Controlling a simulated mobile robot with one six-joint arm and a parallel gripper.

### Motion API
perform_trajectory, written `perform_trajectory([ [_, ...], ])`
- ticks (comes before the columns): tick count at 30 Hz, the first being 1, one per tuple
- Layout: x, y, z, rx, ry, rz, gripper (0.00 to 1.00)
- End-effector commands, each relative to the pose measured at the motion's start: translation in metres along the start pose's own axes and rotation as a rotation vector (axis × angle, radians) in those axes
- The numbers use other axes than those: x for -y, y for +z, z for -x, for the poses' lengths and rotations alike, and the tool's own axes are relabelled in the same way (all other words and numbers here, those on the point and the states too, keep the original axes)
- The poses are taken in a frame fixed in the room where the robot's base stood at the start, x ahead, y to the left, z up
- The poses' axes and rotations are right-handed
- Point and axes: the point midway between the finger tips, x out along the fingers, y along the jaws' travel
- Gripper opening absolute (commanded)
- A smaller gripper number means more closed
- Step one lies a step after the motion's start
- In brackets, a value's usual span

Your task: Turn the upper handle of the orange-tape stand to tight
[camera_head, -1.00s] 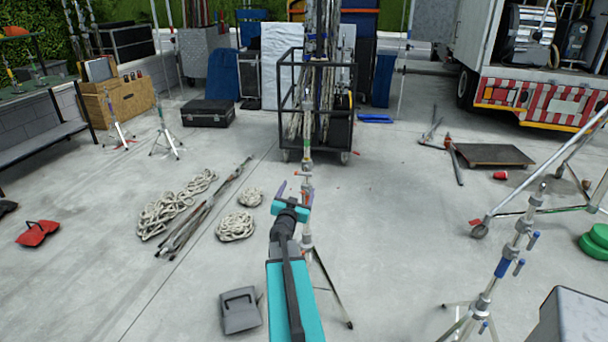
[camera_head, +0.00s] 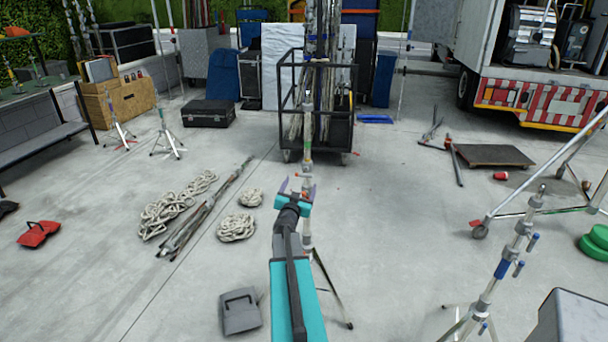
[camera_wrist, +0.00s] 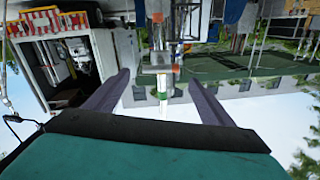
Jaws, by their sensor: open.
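A metal stand with orange parts (camera_head: 307,173) rises right in front of my gripper, its lower legs (camera_head: 331,288) showing beside my arm. I see no finger touching a handle. I cannot tell how tight any handle is.
A blue-marked stand (camera_head: 502,268) is at the lower right. Coiled ropes (camera_head: 236,228) and poles (camera_head: 205,210) lie on the floor to the left. A black wheeled cage cart (camera_head: 285,100) stands behind the stand.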

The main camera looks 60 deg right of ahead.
Motion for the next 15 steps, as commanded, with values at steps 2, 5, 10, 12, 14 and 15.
perform_trajectory([
  [2, 0.0, 0.0, -0.009, 0.0, 0.0, 0.001, 0.76],
  [5, 0.0, -0.001, -0.018, -0.001, 0.0, 0.001, 0.76],
  [10, 0.0, -0.001, -0.032, -0.001, 0.001, 0.0, 0.76],
  [12, 0.0, -0.001, -0.038, -0.001, 0.001, 0.0, 0.76],
  [14, 0.0, -0.001, -0.043, -0.001, 0.001, -0.001, 0.76],
  [15, 0.0, -0.001, -0.046, -0.001, 0.001, -0.001, 0.76],
])
